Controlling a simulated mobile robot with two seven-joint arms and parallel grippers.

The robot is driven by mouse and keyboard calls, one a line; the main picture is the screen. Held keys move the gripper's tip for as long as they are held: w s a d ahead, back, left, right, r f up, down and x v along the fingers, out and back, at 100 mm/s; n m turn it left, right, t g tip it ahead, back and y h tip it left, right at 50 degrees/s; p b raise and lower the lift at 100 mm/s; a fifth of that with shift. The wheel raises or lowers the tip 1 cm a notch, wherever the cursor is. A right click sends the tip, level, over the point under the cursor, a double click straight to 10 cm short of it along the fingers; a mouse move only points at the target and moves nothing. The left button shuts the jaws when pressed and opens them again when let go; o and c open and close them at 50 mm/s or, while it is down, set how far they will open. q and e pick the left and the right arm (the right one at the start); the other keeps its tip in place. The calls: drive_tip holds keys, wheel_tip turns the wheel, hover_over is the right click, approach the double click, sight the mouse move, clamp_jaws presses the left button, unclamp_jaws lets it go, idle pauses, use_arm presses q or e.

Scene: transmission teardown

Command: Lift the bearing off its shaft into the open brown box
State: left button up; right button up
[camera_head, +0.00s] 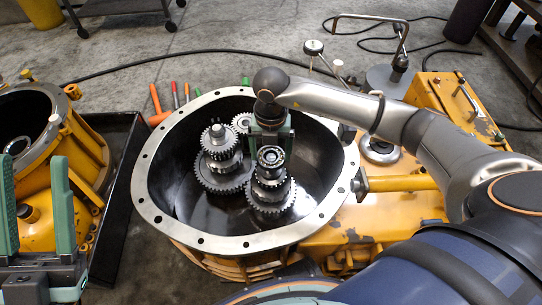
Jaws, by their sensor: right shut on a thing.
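The bearing (270,156) is a dark and silver ring at the top of the front gear shaft (270,190), inside the round transmission housing (150,205). My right gripper (270,143) reaches in from the right and points down, with its green fingers shut at the bearing. The fingers partly hide the bearing's far side. I cannot tell whether the bearing has come off the shaft. My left gripper (33,162) is at the lower left, its two green fingers wide apart with nothing between them. I cannot make out an open brown box in this view.
A second gear shaft (220,150) stands left of the bearing's shaft. A yellow housing part (85,140) in a black tray (118,225) stands at the left. Colored-handled tools (175,95) lie behind the rim. A metal fixture (385,80) stands at the back right.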

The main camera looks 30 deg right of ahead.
use_arm(q)
wheel_tip(320, 180, up, 8)
drive_tip(key=m+p, duration=0.1)
drive_tip(key=p, duration=0.6)
drive_tip(key=shift+a+f, duration=0.15)
drive_tip(key=shift+a, duration=0.25)
use_arm(e)
wheel_tip(320, 180, up, 24)
drive_tip(key=shift+f, duration=0.2)
use_arm(q)
drive_tip(key=shift+w, duration=0.1)
